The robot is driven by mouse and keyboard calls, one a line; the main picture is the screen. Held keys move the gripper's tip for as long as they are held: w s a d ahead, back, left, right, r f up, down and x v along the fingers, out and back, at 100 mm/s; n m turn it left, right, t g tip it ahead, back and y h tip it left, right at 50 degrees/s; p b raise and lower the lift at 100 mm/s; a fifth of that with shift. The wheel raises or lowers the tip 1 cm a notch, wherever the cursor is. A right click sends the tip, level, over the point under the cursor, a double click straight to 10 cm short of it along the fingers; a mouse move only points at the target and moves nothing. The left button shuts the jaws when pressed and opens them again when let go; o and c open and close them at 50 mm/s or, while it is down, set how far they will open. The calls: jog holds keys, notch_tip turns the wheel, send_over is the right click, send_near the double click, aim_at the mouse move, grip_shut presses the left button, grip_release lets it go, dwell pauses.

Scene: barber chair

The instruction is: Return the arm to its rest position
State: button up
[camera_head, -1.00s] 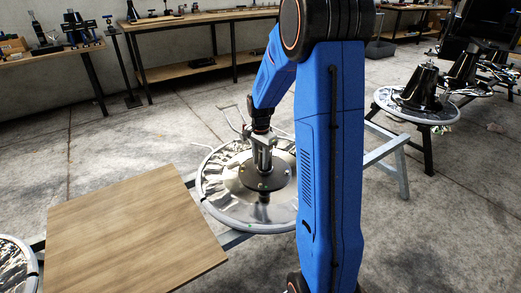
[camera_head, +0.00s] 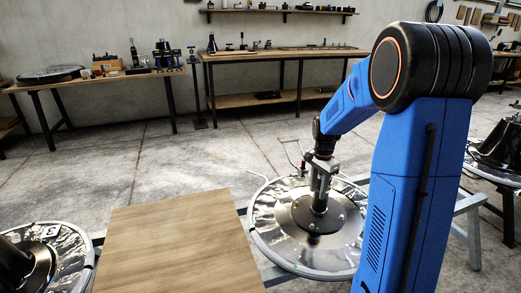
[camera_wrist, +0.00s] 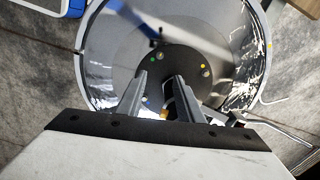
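My gripper (camera_head: 321,186) points down over a round, shiny chair base (camera_head: 272,238) with a dark disc at its middle. In the wrist view my gripper's two grey fingers (camera_wrist: 160,78) stand apart over the dark disc (camera_wrist: 196,62), with no object clearly held between them. In the head view the fingertips are close above or beside a dark stub at the disc's centre; I cannot tell whether they touch it. My blue arm stands bent, its elbow high at the right, and hides part of the base's right side.
A wooden board (camera_head: 180,245) lies left of the base. Another shiny base (camera_head: 75,250) is at the left edge, and one (camera_head: 500,150) is at the right. Workbenches (camera_head: 285,52) with tools line the back wall. Concrete floor (camera_head: 225,150) is free between.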

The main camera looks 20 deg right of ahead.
jog(key=s+a+r+n+t, duration=0.1)
jog(key=s+a+r+n, duration=0.35)
jog(key=s+r, duration=0.2)
jog(key=s+a+r+n+t, duration=0.1)
jog(key=s+a+r+n, duration=0.2)
jog(key=s+a+r, duration=0.4)
jog(key=s+a+n+t, duration=0.2)
jog(key=s+a+n, duration=0.2)
jog(key=s, duration=1.3)
jog(key=n, duration=0.3)
jog(key=shift+s+a+f+n+t, duration=0.15)
jog(key=shift+s+f+n+t, duration=0.15)
jog(key=shift+s+n+t, duration=0.1)
jog(key=shift+a, duration=0.15)
